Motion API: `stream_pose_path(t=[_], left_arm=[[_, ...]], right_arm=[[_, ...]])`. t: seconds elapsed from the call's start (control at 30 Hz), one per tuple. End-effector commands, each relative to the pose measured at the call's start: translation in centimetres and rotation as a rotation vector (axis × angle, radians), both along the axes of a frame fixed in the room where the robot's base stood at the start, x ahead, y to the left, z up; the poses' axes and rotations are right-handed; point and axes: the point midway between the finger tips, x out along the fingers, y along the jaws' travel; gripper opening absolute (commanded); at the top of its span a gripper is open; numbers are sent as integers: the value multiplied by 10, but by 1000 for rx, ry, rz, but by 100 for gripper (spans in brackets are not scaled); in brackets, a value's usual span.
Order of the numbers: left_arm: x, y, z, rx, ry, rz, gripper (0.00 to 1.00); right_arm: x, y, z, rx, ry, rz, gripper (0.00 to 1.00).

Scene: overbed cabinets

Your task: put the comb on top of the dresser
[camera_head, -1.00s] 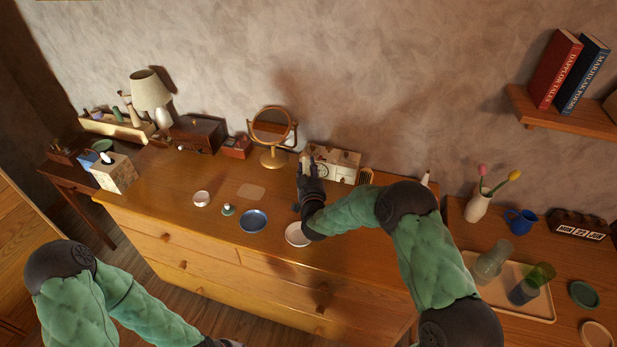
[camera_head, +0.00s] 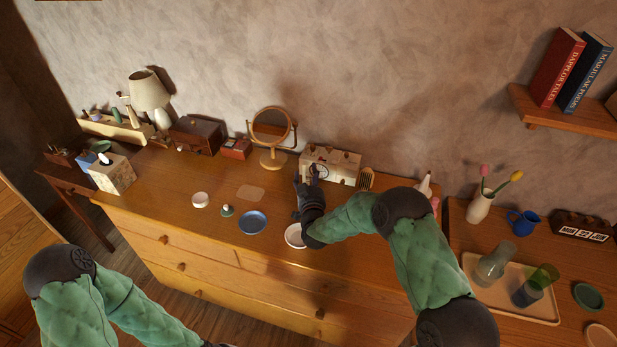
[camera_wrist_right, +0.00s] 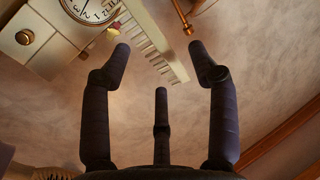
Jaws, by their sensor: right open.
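The comb (camera_wrist_right: 160,45) is pale, with a row of teeth, and lies slantwise beyond the fingertips in the right wrist view. My right gripper (camera_wrist_right: 160,50) is open, its fingers spread on either side of part of the comb; I cannot tell whether they touch it. In the head view the right gripper (camera_head: 309,175) is over the back of the wooden dresser (camera_head: 170,205), in front of a cream organizer (camera_head: 345,168). The comb is too small to make out there.
A round mirror (camera_head: 270,130) stands left of the organizer and a brush (camera_head: 365,180) right of it. The dresser's front left top is clear.

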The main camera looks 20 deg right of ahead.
Motion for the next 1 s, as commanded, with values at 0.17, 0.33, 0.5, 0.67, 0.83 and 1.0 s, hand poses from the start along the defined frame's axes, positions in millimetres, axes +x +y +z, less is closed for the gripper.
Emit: stream_pose_path(t=[0.17, 0.33, 0.5, 0.67, 0.83, 1.0], left_arm=[[0, 0, 5, 0, 0, 0, 40], [0, 0, 11, 0, 0, 0, 40], [0, 0, 17, 0, 0, 0, 40], [0, 0, 21, 0, 0, 0, 40], [0, 0, 24, 0, 0, 0, 40], [0, 0, 24, 0, 0, 0, 40]], right_arm=[[-2, 1, 4, 0, 1, 0, 60], [-30, 7, 4, -1, 2, 1, 60], [-65, 14, 5, -1, 2, 1, 60], [-93, 19, 4, -1, 1, 1, 60], [-111, 23, 4, 0, 0, 0, 60], [-117, 24, 3, 0, 0, 0, 60]])
